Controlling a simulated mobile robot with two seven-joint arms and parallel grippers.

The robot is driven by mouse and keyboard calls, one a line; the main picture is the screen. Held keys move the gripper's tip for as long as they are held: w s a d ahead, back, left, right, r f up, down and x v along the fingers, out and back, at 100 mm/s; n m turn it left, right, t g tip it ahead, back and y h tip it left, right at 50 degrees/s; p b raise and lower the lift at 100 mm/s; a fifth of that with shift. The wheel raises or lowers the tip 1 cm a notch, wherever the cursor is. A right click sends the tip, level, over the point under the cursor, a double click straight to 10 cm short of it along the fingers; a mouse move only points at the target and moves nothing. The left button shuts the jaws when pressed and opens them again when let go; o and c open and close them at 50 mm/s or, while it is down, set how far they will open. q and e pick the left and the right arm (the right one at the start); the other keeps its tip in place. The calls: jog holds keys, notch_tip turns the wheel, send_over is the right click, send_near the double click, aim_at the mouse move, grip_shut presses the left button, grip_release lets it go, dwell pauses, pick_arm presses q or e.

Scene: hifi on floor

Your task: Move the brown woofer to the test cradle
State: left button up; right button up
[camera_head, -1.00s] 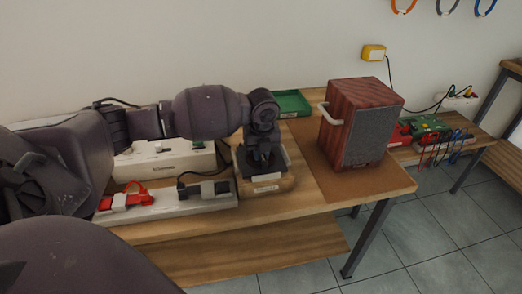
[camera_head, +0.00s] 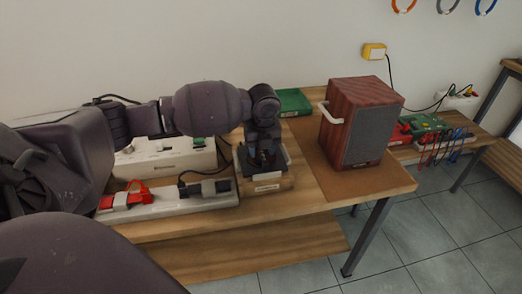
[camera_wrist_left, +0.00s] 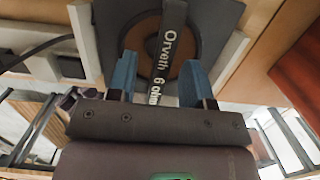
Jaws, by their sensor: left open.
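The brown woofer (camera_wrist_left: 188,68) shows in the left wrist view as a brown cone in a dark square frame, with a dark strip lettered "Orveth 6 ohm" across its middle. It lies on a light wooden cradle (camera_head: 270,188) with a white label and pale side rails; whether this is the test cradle I cannot tell. My left gripper (camera_wrist_left: 160,80) is open, its blue fingers on either side of the lettered strip. Whether they touch the woofer is unclear. In the head view my left gripper (camera_head: 263,160) hides most of the woofer. My right gripper is not in view.
A red-brown speaker cabinet (camera_head: 345,100) with a white handle stands right on a brown mat (camera_head: 320,165). A green tray (camera_head: 293,100) lies behind. A white instrument (camera_head: 165,162) and a rail with red and grey clips (camera_head: 165,205) stand left. Floor is clear at front right.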

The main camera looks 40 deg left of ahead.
pick_arm(q)
notch_tip(320, 180, up, 10)
jog(key=p, duration=0.1)
jog(key=shift+s+d+p, duration=0.35)
jog(key=shift+d, duration=0.05)
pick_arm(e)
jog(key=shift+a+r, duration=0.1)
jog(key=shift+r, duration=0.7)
pick_arm(q)
jog(key=shift+f, duration=0.1)
notch_tip(320, 180, up, 8)
jog(key=p, duration=0.5)
jog(key=shift+p, duration=0.35)
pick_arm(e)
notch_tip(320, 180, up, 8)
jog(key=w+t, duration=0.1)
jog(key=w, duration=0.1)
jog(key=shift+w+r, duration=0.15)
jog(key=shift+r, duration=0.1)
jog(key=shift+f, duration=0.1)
